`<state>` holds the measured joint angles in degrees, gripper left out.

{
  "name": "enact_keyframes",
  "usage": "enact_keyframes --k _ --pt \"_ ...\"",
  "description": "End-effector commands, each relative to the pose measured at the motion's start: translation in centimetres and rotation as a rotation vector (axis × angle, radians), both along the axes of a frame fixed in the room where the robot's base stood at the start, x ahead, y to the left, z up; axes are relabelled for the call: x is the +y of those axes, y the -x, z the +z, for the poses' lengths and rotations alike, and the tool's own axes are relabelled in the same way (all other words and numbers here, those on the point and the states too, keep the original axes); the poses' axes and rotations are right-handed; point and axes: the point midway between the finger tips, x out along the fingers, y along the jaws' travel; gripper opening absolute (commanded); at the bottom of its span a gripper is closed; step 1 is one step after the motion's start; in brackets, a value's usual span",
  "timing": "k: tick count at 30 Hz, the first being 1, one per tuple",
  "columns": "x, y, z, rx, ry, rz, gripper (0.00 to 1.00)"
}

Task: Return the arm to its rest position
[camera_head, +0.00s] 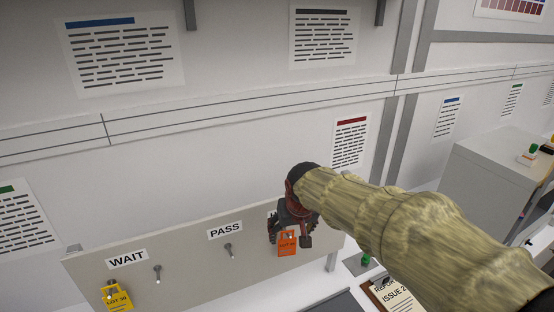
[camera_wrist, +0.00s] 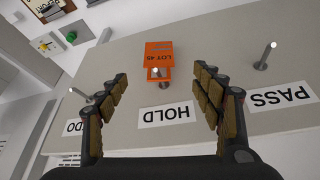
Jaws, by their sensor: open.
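My gripper (camera_head: 290,222) is at the right part of a grey peg board, at the end of my sleeved arm, which comes in from the right. In the wrist view my gripper (camera_wrist: 163,100) is open, with its two fingers apart and nothing between the tips. The orange tag also shows below my gripper in the head view (camera_head: 287,243). I cannot tell whether a finger touches it.
The peg board (camera_head: 190,262) has a bare peg at PASS (camera_head: 229,250) and a yellow tag (camera_head: 117,298) below WAIT (camera_head: 127,259). A clipboard (camera_head: 392,297) lies right of the board. A grey cabinet (camera_head: 490,175) stands at the right. Sheets hang on the wall behind.

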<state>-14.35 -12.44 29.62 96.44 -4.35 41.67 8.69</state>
Motion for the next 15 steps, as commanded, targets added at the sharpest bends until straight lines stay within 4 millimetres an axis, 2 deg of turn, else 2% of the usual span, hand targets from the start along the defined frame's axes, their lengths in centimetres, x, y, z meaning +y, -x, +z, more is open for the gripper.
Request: enact_keyframes --k 2,5,8,15 --pt "-0.2 0.9 -0.9 0.029 0.012 0.014 0.66" --pt "-0.7 3.3 -2.7 0.085 0.029 0.03 0.66" --pt "-1.9 7.2 -3.7 0.127 0.038 0.044 0.66" --pt "-6.2 16.8 -7.4 0.152 0.035 0.022 0.66"
